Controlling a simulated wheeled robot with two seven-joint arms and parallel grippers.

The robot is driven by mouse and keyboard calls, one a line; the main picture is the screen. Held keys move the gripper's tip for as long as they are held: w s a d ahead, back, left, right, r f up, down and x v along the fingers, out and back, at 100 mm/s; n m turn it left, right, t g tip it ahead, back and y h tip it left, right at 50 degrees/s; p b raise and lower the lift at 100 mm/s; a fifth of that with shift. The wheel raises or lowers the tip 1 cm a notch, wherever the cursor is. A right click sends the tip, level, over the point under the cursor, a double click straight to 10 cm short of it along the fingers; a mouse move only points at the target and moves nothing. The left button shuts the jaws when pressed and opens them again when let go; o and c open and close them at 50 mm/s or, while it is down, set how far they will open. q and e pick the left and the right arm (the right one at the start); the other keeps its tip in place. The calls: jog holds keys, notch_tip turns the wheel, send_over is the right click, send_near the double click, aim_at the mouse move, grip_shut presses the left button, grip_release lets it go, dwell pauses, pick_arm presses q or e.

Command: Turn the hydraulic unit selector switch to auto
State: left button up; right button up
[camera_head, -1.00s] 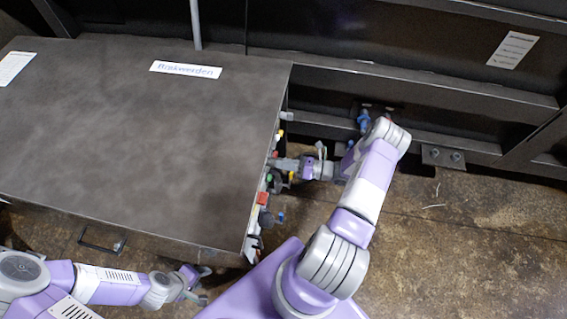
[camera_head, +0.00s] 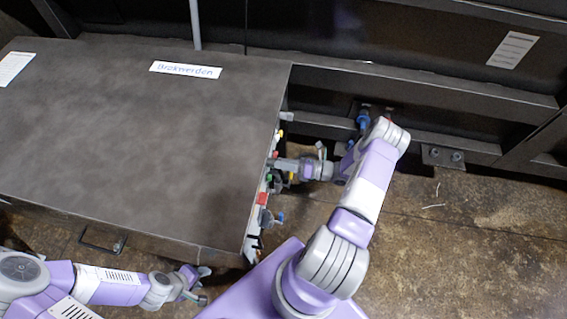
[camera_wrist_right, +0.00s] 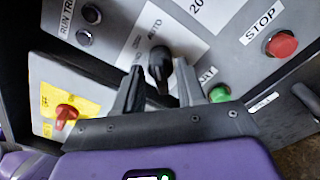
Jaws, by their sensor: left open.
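In the head view my right gripper (camera_head: 281,165) reaches the side panel of the cabinet, and the switch cannot be made out there. My left gripper (camera_head: 203,285) is open and empty in front of the cabinet's near edge.
The panel also has a red STOP button (camera_wrist_right: 282,44), a green button (camera_wrist_right: 219,94) and a red knob on yellow (camera_wrist_right: 65,113).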

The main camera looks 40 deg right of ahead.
jog(key=v, duration=0.7)
jog(key=shift+s+p, duration=0.25)
jog(key=shift+p, duration=0.1)
jog(key=shift+d, duration=0.15)
dwell(0.3)
